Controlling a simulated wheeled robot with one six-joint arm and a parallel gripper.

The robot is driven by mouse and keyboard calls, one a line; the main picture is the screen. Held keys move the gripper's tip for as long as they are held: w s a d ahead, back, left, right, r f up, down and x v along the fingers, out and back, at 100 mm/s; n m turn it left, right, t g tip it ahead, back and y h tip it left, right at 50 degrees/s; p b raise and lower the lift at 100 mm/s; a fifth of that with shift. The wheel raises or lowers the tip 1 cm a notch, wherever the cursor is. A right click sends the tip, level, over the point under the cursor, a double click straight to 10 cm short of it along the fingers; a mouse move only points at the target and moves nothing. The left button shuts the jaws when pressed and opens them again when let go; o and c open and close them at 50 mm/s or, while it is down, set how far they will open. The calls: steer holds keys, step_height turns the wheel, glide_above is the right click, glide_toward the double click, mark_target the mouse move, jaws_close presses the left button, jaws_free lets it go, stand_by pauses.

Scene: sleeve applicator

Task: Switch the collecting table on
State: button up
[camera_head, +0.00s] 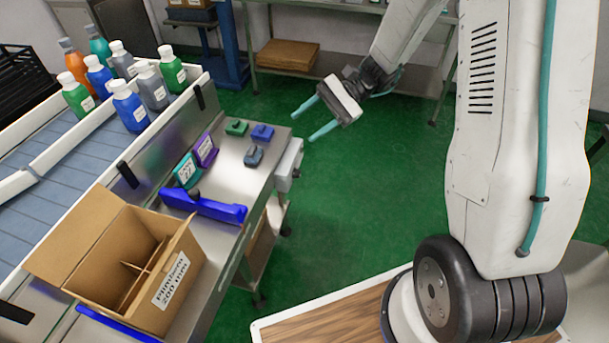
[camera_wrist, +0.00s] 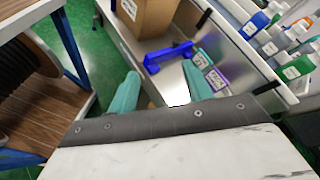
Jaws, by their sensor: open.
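The collecting table (camera_head: 232,169) is a metal-topped table beside the conveyor; its top also shows in the wrist view (camera_wrist: 172,82). A light grey control box (camera_head: 289,165) is fixed to its right side in the head view, with a small dark knob on its face. Whether it is on or off is too small to tell. I cannot make this box out in the wrist view. My gripper (camera_head: 303,127) is open and empty, with teal fingers apart. In the head view it appears above the green floor, up and right of the control box, not touching it. The fingers also show in the wrist view (camera_wrist: 159,68).
An open cardboard box (camera_head: 118,262) and a blue bracket (camera_head: 205,206) are on the table, with small coloured blocks (camera_head: 262,134) and labelled plates (camera_head: 187,171) nearby. Several bottles (camera_head: 130,108) stand on the conveyor (camera_head: 70,142). Green floor right of the table is clear.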

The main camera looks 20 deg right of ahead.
steer(key=w+d+f+m+t+y, duration=0.2)
steer(key=w+f+m+t, duration=0.15)
steer(key=f, duration=0.45)
steer(key=w+d+f+m+t+y, duration=0.1)
steer(key=w+d+f+m+t, duration=0.2)
steer(key=f, duration=0.4)
steer(key=m+t+h, duration=0.2)
steer(key=m+t, duration=0.4)
steer(key=m, duration=0.2)
glide_toward(300, 174)
steer(key=x, duration=0.8)
steer(key=shift+w+a+f, duration=0.1)
steer(key=shift+w+f, duration=0.05)
steer(key=shift+w, duration=0.1)
steer(key=c, duration=1)
